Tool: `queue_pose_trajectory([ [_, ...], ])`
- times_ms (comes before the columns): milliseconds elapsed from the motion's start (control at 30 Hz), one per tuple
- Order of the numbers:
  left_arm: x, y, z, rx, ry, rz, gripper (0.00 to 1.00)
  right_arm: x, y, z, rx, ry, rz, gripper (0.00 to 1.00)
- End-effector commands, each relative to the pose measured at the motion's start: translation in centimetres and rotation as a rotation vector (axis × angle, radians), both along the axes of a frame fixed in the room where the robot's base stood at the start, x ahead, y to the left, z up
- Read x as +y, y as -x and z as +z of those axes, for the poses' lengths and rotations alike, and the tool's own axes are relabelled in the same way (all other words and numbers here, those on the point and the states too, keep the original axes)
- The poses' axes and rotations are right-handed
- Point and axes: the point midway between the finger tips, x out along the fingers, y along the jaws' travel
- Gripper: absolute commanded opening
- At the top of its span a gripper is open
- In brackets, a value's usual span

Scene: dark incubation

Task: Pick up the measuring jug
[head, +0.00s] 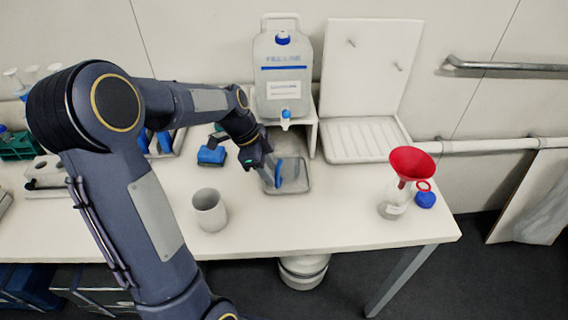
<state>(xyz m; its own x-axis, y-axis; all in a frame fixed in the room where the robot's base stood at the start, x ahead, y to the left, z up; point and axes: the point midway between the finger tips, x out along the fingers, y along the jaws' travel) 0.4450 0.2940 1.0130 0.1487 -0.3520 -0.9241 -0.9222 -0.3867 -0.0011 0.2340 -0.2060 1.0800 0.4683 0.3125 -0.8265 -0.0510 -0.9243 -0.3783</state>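What looks like the measuring jug, a clear vessel with a blue handle (278,174), stands at the small grey tray (303,187) below the carboy's tap. Its clear body is hard to make out against the tray. My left gripper (270,171) is right at the blue handle, reaching in from the left. The fingers are small and dark, and I cannot tell whether they are closed on the handle or only beside it. My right gripper is not in view.
A carboy (284,75) with a blue tap sits on a white stand behind the tray. A grey-white cup (209,211) stands nearer the front edge. A red funnel (412,164) sits in a clear bottle (393,206) at right, beside a blue cap (425,200). The table's front middle is clear.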

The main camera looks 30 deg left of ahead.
Motion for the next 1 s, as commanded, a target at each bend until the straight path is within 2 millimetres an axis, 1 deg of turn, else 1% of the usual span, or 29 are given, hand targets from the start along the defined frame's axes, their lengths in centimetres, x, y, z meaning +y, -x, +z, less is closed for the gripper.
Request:
queue_pose_trajectory([
  [33,-0.4,-0.3,-0.5,0.006,0.002,-0.003,0.37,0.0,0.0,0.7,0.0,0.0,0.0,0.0],
  [67,-0.5,-0.4,-1.0,0.007,0.003,-0.003,0.37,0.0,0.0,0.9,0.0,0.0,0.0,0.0],
  [100,-0.7,-0.6,-1.6,0.006,0.002,-0.003,0.37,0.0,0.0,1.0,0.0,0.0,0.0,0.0],
  [200,-1.1,-0.7,-2.7,0.003,0.001,-0.002,0.37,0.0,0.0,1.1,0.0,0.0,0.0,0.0],
  [300,-1.2,-0.8,-3.2,0.002,0.001,-0.001,0.37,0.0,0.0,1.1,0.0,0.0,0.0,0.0],
  [500,-1.2,-0.8,-3.2,0.001,0.0,0.0,0.37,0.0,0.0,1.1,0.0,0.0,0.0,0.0],
  [700,-1.2,-0.8,-3.2,0.0,0.001,0.0,0.11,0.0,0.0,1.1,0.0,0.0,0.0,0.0],
  [800,-1.2,-0.8,-3.2,0.0,0.001,0.0,0.0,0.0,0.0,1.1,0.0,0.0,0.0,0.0],
  [1000,-1.2,-0.9,-3.1,-0.001,0.001,0.0,0.0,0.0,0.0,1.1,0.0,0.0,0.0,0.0],
])
